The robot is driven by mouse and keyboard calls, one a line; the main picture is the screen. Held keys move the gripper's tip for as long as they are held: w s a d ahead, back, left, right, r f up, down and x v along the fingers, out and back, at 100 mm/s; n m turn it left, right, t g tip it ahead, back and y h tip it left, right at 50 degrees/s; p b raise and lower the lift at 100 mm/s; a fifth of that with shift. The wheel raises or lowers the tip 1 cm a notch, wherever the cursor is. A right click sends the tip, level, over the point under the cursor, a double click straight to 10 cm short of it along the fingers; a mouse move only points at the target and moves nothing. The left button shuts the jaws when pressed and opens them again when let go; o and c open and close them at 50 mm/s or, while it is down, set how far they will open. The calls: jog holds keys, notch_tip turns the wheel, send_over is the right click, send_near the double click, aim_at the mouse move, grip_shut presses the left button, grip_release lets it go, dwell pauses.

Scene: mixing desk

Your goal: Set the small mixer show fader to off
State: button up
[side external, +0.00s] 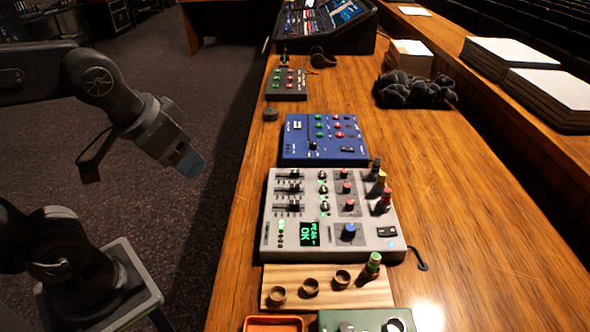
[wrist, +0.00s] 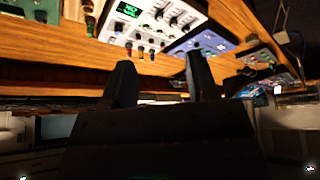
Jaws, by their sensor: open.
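A light grey mixer (side external: 330,215) lies on the wooden desk in the side view. It has several slider faders (side external: 290,190) at its upper left, coloured knobs, and a lit green display (side external: 309,233) showing OK. Beyond it lies a blue control box (side external: 324,140) with red and green knobs. I cannot read which control is labelled show. My gripper (side external: 190,164) is off the desk's left edge, apart from the mixers. In the wrist view my gripper (wrist: 158,68) is open and empty, with the grey mixer (wrist: 150,25) and blue box (wrist: 200,40) above its fingers.
Coloured bottle-like items (side external: 384,200) stand along the grey mixer's right side. A wooden block with small cups (side external: 311,287) lies in front of it. A dark control box (side external: 286,84) and black cable bundle (side external: 415,90) are farther back.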

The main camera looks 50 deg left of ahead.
jog(key=w+a+r+n+g, duration=0.1)
jog(key=w+r+n, duration=0.1)
jog(key=w, duration=0.6)
jog(key=n+g, duration=0.4)
jog(key=n, duration=0.3)
send_over(295, 171)
notch_tip(295, 171, down, 13)
notch_tip(295, 171, down, 13)
jog(key=shift+w, duration=0.1)
grip_shut()
